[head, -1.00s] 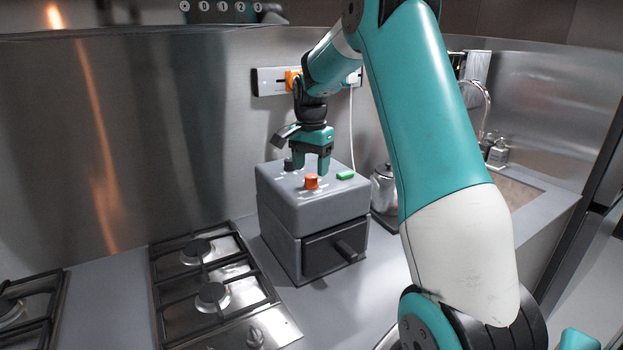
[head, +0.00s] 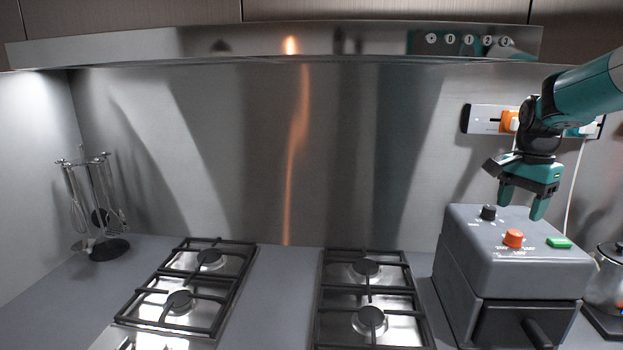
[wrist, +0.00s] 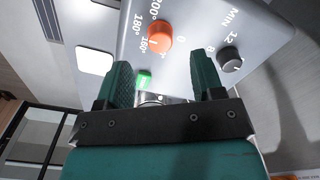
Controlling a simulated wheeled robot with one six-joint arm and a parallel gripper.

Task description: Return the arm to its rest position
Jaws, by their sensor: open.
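My gripper (head: 521,208) is teal and black and hangs above the grey air fryer (head: 520,262) at the right of the head view. Its two fingers are apart with nothing between them. It also shows in the wrist view (wrist: 163,82), with the air fryer's top panel beyond the fingers. On that panel are an orange knob (head: 513,238), a black knob (head: 488,212) and a green button (head: 559,242). In the head view the fingertips appear just above the panel, apart from the knobs.
Two gas hobs (head: 190,285) (head: 369,303) lie left of the air fryer. A utensil rack (head: 107,245) stands at the far left. A metal kettle (head: 607,280) is at the right edge. A socket strip (head: 487,119) is on the wall behind. A range hood (head: 280,45) spans the top.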

